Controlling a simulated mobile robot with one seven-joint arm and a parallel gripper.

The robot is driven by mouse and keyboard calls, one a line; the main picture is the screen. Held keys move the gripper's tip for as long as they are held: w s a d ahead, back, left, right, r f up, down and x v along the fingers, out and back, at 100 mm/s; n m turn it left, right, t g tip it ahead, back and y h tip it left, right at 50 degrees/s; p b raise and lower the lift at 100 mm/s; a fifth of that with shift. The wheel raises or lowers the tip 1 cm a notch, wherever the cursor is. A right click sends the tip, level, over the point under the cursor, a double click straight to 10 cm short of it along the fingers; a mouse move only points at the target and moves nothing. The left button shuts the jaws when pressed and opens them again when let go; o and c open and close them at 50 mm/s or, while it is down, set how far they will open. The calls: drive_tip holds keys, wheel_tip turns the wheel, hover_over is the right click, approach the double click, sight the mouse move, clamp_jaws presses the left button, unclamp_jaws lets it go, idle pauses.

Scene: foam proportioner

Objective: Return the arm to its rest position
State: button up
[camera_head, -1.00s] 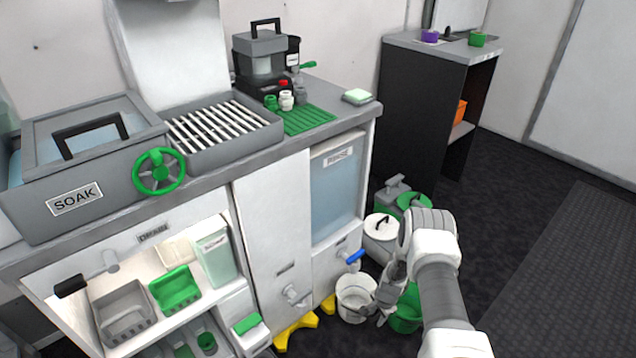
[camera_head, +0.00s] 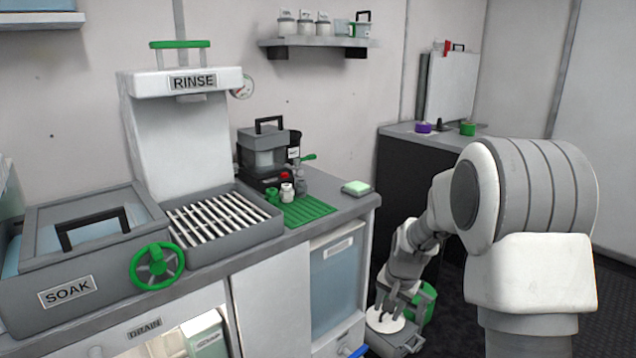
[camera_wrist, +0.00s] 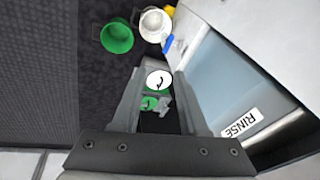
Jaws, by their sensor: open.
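My arm (camera_head: 530,190) fills the right side of the head view, bent at the elbow with the forearm hanging down beside the counter's right end. My gripper (camera_head: 385,308) points down in front of a white-lidded container, partly lost against it. In the wrist view my gripper (camera_wrist: 158,85) shows two grey fingers spread apart with nothing held. The white lid (camera_wrist: 158,77) and green parts show beyond the gap, on the floor side.
The sink counter (camera_head: 345,207) and its RINSE tank (camera_head: 338,275) stand close left of my gripper. A dark cabinet (camera_head: 400,180) stands behind my arm. A green bucket (camera_wrist: 117,37) and a white bucket (camera_wrist: 154,25) are on the floor. Open dark floor (camera_wrist: 50,80) lies at the wrist view's left.

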drive_tip(key=s+a+r+n+t, duration=0.15)
drive_tip(key=s+r+n, duration=0.25)
drive_tip(key=s+r, duration=1.15)
drive_tip(key=s+r+n, duration=0.1)
drive_tip(key=s+r, duration=0.1)
drive_tip(key=s, duration=0.6)
drive_tip(key=s+r+n, duration=0.2)
drive_tip(key=s+r, duration=0.1)
drive_tip(key=s, duration=0.4)
wheel_tip(320, 180, up, 24)
drive_tip(key=p, duration=2.5)
drive_tip(key=shift+a+r+t+h, duration=0.2)
drive_tip(key=shift+a+t+h, duration=0.05)
drive_tip(key=shift+t+h, duration=0.1)
drive_tip(key=shift+w+a, duration=0.1)
drive_tip(key=shift+w, duration=0.05)
